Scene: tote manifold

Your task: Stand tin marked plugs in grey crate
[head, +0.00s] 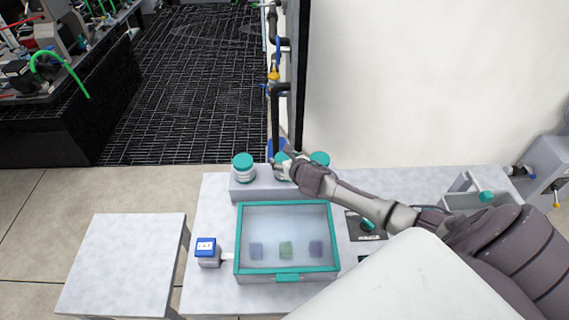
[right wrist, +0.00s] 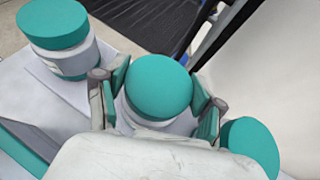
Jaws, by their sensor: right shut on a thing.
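Three white tins with teal lids stand in a row on a raised grey ledge (head: 262,185) at the back of the table: a left tin (head: 243,167), a middle tin (right wrist: 158,88) and a right tin (head: 320,159). My right gripper (right wrist: 160,105) is shut on the middle tin, with one finger on each side. The left tin (right wrist: 58,45) and right tin (right wrist: 250,145) flank it in the right wrist view. I cannot read any marking on the tins. A grey crate (head: 456,200) sits at the table's right, partly behind my right arm. My left gripper is out of view.
A teal-framed case (head: 335,240) with a clear top and three coloured blocks inside stands in front of the ledge. A blue-topped box (head: 206,247) is to its left. A dark panel with a teal knob (head: 367,225) is to its right. A bare side table (head: 125,265) stands left.

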